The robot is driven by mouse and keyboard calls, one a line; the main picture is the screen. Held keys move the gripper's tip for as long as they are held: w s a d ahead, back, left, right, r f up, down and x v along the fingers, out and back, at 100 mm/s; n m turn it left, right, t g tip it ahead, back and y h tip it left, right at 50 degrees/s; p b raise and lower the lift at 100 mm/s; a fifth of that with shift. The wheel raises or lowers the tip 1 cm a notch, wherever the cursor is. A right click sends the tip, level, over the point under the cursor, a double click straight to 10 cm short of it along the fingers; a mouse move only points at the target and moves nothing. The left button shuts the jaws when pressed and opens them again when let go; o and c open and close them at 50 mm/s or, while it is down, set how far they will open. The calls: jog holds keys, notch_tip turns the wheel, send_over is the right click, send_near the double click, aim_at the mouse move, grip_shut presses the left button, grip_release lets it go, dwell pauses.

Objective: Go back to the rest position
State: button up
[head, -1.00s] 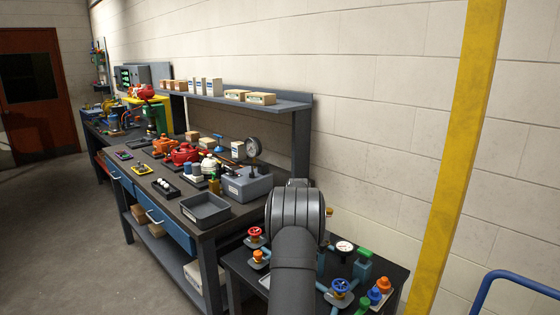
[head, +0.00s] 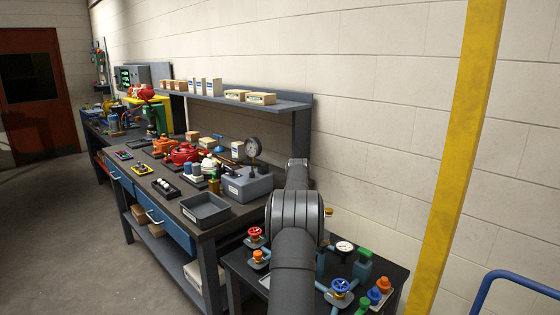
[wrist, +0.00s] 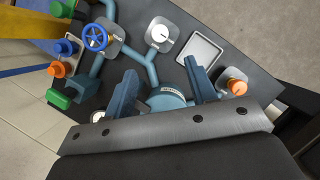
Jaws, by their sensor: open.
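My gripper (wrist: 160,88) shows in the wrist view with its two blue-grey fingers apart and nothing between them. It is above the small dark table (wrist: 215,25) with the pipes and valves. A round blue-grey part with a label (wrist: 168,102) shows below and between the fingers, and I cannot tell how far below. In the head view my dark arm stands over the near side of that table and hides part of it. The fingers are not visible there.
A workbench (head: 225,228) with a grey tray (head: 205,210) stands to the left. A yellow post (head: 460,150) stands at right.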

jog(key=shift+m, duration=0.3)
jog(key=x, duration=1.4)
jog(key=shift+d+r, duration=0.1)
jog(key=m+y, duration=0.1)
jog(key=m, duration=0.2)
jog(key=shift+d, duration=0.1)
jog(key=m+y, duration=0.1)
jog(key=m, duration=0.3)
jog(key=shift+s+d+r+t+y, duration=0.1)
jog(key=shift+d+t+y, duration=0.05)
jog(key=shift+t+y, duration=0.25)
jog(key=m+t+y, duration=0.1)
jog(key=m, duration=0.3)
jog(key=shift+s, duration=0.15)
jog(key=m+t, duration=0.1)
jog(key=m, duration=0.2)
jog(key=shift+s+d+m+t, duration=0.1)
jog(key=shift+m+t, duration=0.2)
jog(key=shift+m, duration=0.1)
jog(key=shift+y, duration=0.3)
